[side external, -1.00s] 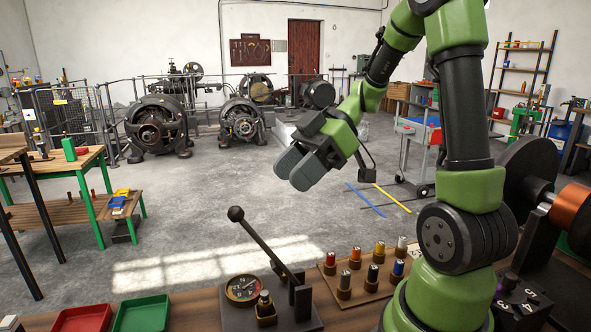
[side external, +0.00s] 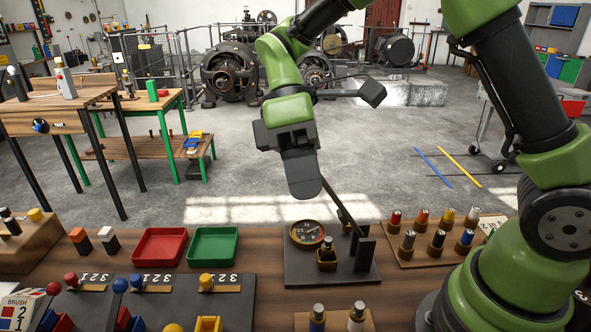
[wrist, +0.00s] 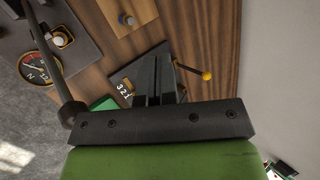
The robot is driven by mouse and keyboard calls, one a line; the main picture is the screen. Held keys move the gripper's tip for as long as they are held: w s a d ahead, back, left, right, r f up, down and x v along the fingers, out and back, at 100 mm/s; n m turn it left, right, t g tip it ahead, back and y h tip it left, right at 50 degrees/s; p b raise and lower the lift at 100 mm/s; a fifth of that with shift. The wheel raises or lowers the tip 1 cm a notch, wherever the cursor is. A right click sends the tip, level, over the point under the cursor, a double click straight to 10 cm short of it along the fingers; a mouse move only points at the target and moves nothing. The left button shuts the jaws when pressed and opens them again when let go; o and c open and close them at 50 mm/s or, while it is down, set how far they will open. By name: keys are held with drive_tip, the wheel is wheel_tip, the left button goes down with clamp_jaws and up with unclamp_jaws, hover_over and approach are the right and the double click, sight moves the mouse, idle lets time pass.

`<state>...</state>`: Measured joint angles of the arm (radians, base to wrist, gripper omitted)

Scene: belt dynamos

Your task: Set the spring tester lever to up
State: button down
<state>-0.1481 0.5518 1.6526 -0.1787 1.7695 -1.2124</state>
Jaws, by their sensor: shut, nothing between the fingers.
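The spring tester (side external: 300,275) is a dark plate with a round dial (side external: 307,234), a small brass cup holding a cylinder, and a black upright bracket (side external: 364,250). Its lever (side external: 342,212) leans up and left from the bracket. In the side view its knob is hidden behind my gripper (side external: 304,192), which hangs above the dial with its fingers shut and empty. In the wrist view the lever (wrist: 50,50) ends in a dark knob (wrist: 73,112), left of my shut gripper (wrist: 152,80). I cannot tell whether they touch.
A red tray (side external: 160,247) and a green tray (side external: 214,246) lie left of the tester. A wooden rack (side external: 430,250) with several coloured cylinders stands right. Panels with ball-topped levers (side external: 206,283) fill the front left. The space above the bench is open.

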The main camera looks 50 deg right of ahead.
drive_tip(key=s+d+f+h, duration=0.2)
drive_tip(key=s+f+h, duration=0.2)
drive_tip(key=h, duration=1)
drive_tip(key=w+a+r+n+t+h, duration=0.1)
drive_tip(key=w+a+t+h, duration=0.2)
drive_tip(key=t, duration=0.5)
drive_tip(key=a+n+t+h, duration=0.1)
drive_tip(key=a+t+h, duration=0.35)
drive_tip(key=t, duration=0.25)
drive_tip(key=w+x, duration=0.1)
drive_tip(key=x, duration=0.8)
drive_tip(key=shift+f+y, duration=0.2)
drive_tip(key=shift+y, duration=0.25)
drive_tip(key=shift+w, duration=0.15)
